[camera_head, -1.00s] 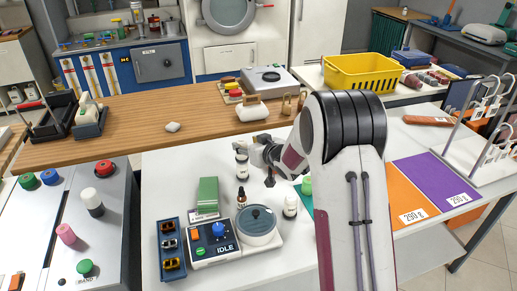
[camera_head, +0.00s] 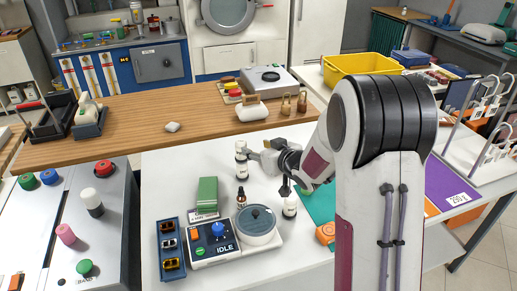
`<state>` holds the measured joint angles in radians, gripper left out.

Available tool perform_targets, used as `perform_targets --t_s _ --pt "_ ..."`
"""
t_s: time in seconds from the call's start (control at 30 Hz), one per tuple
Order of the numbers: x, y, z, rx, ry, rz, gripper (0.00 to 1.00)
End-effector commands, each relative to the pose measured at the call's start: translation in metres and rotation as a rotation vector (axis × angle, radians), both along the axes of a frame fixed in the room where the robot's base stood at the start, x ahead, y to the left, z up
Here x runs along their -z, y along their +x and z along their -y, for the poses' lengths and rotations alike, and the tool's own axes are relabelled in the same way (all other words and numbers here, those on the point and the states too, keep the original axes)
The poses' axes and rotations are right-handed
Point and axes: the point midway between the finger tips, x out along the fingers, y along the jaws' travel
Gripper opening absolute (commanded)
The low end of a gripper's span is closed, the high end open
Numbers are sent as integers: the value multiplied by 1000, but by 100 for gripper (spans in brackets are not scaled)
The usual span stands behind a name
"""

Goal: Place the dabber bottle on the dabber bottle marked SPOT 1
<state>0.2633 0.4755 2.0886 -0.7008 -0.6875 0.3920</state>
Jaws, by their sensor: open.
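A white dabber bottle (camera_head: 241,170) stands upright on the white table, with a pale label. A second small white bottle (camera_head: 241,147) appears to stand upright on top of it, in line with it. The SPOT 1 marking is too small to read. My gripper (camera_head: 254,156) is open, just right of this stack, with its fingers pointing left toward it. A small gap seems to show, but contact is hard to judge at this size. Another white bottle (camera_head: 290,207) stands farther right and nearer, partly under my wrist.
A brown dropper bottle (camera_head: 241,197) stands in front of the stack, near a scale-like device (camera_head: 213,242) with a round grey pot (camera_head: 257,222). A green block (camera_head: 207,194) is at left. An orange item (camera_head: 325,233) lies under my arm. The table left of the stack is clear.

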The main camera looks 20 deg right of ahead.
Motion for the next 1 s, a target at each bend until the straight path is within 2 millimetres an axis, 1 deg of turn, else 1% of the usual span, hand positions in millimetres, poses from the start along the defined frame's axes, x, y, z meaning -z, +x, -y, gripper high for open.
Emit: perform_targets --t_s 0.67,0.87,1.0 --pt "-2 -1 0 3 -4 -1 44" --pt "-15 -8 3 30 -29 -15 44" --pt "-31 -20 6 67 -60 -39 44"
